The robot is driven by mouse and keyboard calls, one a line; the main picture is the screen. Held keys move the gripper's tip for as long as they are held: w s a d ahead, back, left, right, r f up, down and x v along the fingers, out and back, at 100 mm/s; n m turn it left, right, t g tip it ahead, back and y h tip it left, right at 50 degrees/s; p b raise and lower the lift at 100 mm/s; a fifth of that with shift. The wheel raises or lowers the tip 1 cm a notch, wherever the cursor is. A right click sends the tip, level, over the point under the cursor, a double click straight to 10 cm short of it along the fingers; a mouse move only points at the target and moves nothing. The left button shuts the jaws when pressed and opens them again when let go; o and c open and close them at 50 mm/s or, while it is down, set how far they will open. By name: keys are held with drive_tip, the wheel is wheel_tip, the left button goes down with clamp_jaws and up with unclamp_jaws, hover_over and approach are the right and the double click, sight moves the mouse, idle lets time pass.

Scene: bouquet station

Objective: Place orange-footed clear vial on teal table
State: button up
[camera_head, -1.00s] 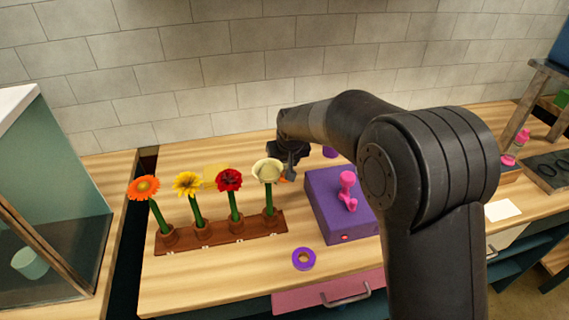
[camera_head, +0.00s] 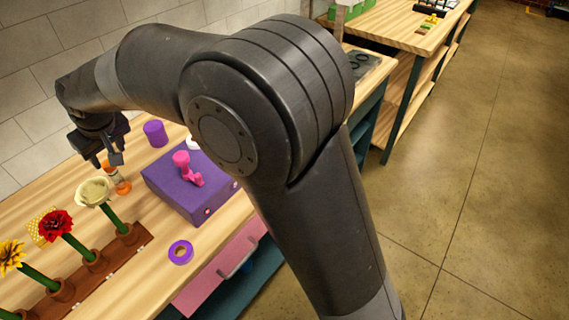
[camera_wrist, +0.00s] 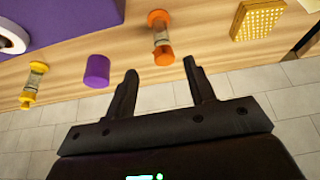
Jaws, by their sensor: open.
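The orange-footed clear vial (camera_head: 117,178) stands on the wooden bench behind the white flower, partly hidden by it. In the wrist view the vial (camera_wrist: 161,38), with orange ends and a clear middle, lies just beyond the fingertips, between their lines. My gripper (camera_head: 105,160) is open and empty, above and close to the vial; in the wrist view its two fingers (camera_wrist: 160,70) are spread apart with nothing between them. A wood-topped table with teal legs (camera_head: 395,120) stands at the upper right in the head view; I cannot tell if it is the teal table.
A purple box (camera_head: 185,188) with a pink figure, a purple cylinder (camera_head: 155,134) and a purple ring (camera_head: 180,252) are on the bench. Flowers stand in a brown rack (camera_head: 115,258). A yellow-ended vial (camera_wrist: 33,85) and yellow block (camera_wrist: 258,20) flank the orange vial. Open floor (camera_head: 490,180) lies right.

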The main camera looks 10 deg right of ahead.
drive_tip(key=d+r, duration=0.2)
drive_tip(key=d, duration=0.3)
drive_tip(key=d+r+m, duration=0.1)
drive_tip(key=d+r, duration=0.1)
drive_tip(key=d, duration=0.3)
drive_tip(key=w+d+r+m, duration=0.1)
drive_tip(key=d+r, duration=0.1)
drive_tip(key=d, duration=0.3)
drive_tip(key=shift+d+t+h, duration=0.25)
drive_tip(key=shift+t+h, duration=0.15)
drive_tip(key=s+d+r+m+h, duration=0.15)
drive_tip(key=s+d, duration=0.25)
drive_tip(key=d, duration=0.4)
drive_tip(key=s+d+m+t, duration=0.1)
drive_tip(key=s+d+m, duration=0.15)
drive_tip(key=d, duration=0.55)
drive_tip(key=s+d+r+m, duration=0.1)
drive_tip(key=s+d, duration=0.3)
drive_tip(key=d, duration=0.4)
drive_tip(key=s+d+f+m+h, duration=0.1)
drive_tip(key=s+d+f, duration=0.3)
drive_tip(key=s+d, duration=0.4)
drive_tip(key=shift+s+m+t, duration=0.3)
drive_tip(key=shift+s+m, duration=0.5)
drive_tip(key=shift+s, duration=0.1)
